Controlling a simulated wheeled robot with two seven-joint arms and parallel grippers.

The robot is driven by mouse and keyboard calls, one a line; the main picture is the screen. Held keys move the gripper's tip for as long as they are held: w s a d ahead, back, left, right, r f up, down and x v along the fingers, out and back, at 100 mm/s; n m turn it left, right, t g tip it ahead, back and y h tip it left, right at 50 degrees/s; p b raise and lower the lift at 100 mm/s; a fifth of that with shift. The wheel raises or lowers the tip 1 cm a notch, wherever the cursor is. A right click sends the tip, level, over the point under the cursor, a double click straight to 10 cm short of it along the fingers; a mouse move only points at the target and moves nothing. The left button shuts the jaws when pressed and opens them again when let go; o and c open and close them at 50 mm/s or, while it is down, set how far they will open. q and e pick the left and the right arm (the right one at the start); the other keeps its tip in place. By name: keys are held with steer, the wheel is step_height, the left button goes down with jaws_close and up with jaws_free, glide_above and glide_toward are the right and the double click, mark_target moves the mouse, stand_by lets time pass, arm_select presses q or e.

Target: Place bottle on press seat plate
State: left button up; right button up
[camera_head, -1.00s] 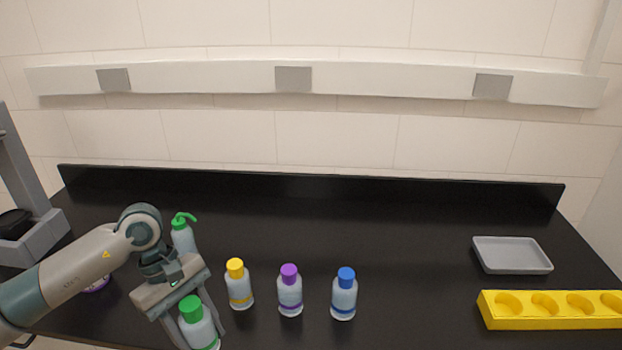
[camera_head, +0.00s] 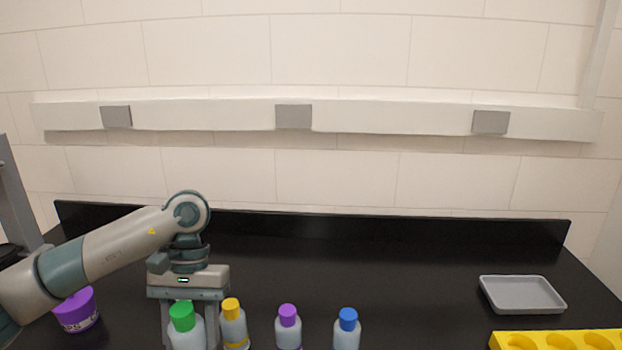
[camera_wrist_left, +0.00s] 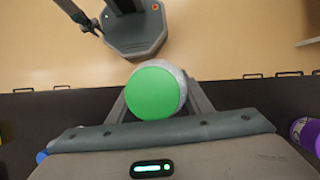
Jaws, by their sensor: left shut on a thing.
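My left gripper (camera_head: 190,325) is shut on the green-capped bottle (camera_head: 183,320), with a finger on either side of it. The bottle is upright in the head view, and its lower part is cut off by the bottom edge. In the left wrist view the round green cap (camera_wrist_left: 153,92) sits between the fingers of the gripper (camera_wrist_left: 158,100). A grey stand (camera_head: 18,195) with a black part, seemingly the press, is at the far left edge; its seat plate is out of view. My right gripper is not in view.
Yellow-capped (camera_head: 233,325), purple-capped (camera_head: 288,328) and blue-capped (camera_head: 347,330) bottles stand in a row right of my gripper. A purple tub (camera_head: 77,311) is left of it. A grey tray (camera_head: 522,294) and yellow rack (camera_head: 560,341) are at right. The counter's middle back is clear.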

arm_select(q)
steer(key=s+f, duration=0.4)
steer(key=f, duration=0.2)
steer(key=shift+s, duration=0.4)
steer(key=shift+d, duration=0.1)
stand_by(0.9)
